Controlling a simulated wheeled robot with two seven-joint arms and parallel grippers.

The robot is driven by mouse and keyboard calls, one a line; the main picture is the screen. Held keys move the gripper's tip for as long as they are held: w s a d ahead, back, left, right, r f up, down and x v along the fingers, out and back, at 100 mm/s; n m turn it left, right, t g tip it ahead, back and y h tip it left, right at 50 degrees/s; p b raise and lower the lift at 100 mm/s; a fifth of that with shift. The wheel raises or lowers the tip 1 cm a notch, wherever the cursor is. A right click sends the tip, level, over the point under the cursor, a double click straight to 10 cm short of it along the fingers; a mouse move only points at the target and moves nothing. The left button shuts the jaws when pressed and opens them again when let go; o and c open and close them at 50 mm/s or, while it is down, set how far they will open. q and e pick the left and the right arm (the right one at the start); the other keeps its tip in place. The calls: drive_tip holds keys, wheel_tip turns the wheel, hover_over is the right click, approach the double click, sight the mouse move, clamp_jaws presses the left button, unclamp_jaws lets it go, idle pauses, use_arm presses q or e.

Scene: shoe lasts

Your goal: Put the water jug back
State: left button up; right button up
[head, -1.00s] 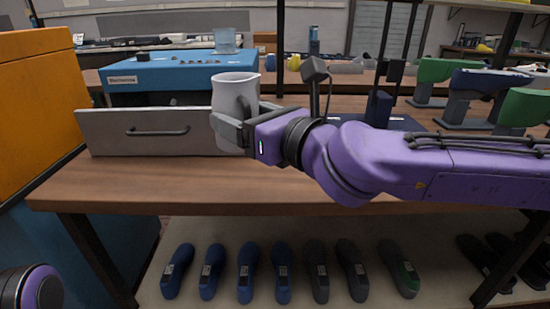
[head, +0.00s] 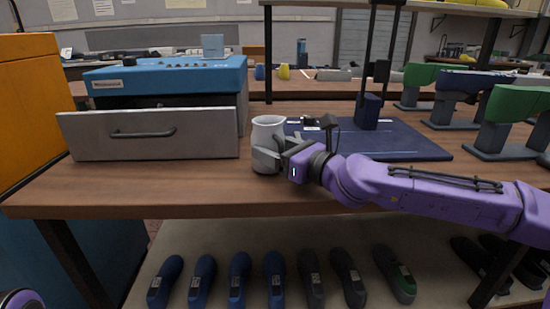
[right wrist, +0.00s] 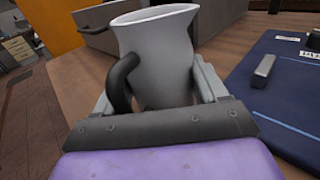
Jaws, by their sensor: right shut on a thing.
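The water jug (head: 268,132) is a pale grey pitcher with a spout and a dark handle, upright at the wooden bench, right of the grey drawer front. My right gripper (head: 268,158) is shut on the jug, low on its body. In the right wrist view the jug (right wrist: 162,60) stands between the fingers, with its handle to the left. The jug's base is hidden by the gripper, so I cannot tell for sure if it touches the bench top. Of my left arm only a small purple part shows at the bottom left corner; its gripper is out of view.
A blue machine (head: 165,77) with an open drawer (head: 150,135) stands left of the jug. A dark blue mat (head: 400,148) lies to the right, with a stand on it. Green and blue lasts (head: 510,120) stand further right. Shoe lasts (head: 240,280) line the shelf below.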

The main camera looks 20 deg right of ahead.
drive_tip(key=shift+f, duration=0.4)
drive_tip(key=shift+r, duration=0.15)
drive_tip(key=shift+f, duration=0.25)
drive_tip(key=o, duration=1.5)
drive_tip(key=shift+c, duration=0.2)
drive_tip(key=shift+r, duration=0.1)
